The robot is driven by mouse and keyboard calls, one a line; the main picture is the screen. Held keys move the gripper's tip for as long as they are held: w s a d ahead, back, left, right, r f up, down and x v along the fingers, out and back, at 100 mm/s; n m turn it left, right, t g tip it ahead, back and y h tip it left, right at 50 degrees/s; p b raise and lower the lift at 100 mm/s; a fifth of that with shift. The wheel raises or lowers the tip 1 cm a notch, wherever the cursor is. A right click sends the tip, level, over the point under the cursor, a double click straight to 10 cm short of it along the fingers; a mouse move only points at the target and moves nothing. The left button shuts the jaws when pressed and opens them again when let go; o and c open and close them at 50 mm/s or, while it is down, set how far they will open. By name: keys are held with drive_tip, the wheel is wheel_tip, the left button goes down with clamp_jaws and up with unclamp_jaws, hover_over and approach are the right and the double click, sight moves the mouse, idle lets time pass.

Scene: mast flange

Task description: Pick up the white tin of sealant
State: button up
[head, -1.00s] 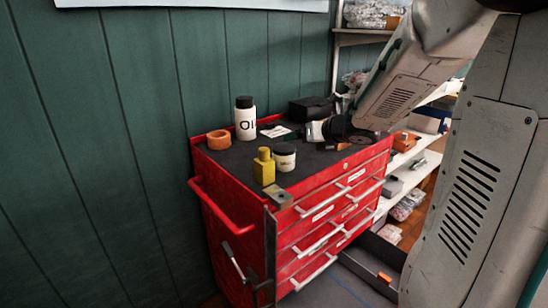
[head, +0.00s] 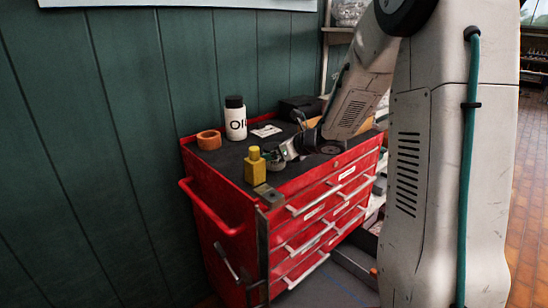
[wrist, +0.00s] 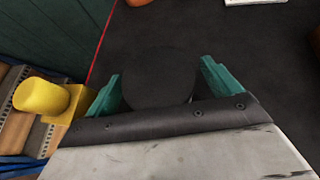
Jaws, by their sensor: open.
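The white tin of sealant shows in the wrist view as its round black lid (wrist: 158,80), seen from above. The lid lies between the two teal fingers of my gripper (wrist: 161,70), one on each side. My gripper is open, and a narrow gap shows beside the lid. In the head view my gripper (head: 279,157) is low over the front of the red tool chest's dark top, just right of the yellow bottle (head: 255,167). It hides most of the tin there.
The yellow bottle stands close to the left finger in the wrist view (wrist: 45,97). A white bottle with a black cap (head: 235,119) and an orange tape roll (head: 209,140) stand farther back on the red tool chest (head: 230,198). A black box (head: 300,106) sits at the back.

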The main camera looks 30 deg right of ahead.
drive_tip(key=c, duration=1.2)
drive_tip(key=shift+c, duration=0.3)
drive_tip(key=shift+r, duration=0.1)
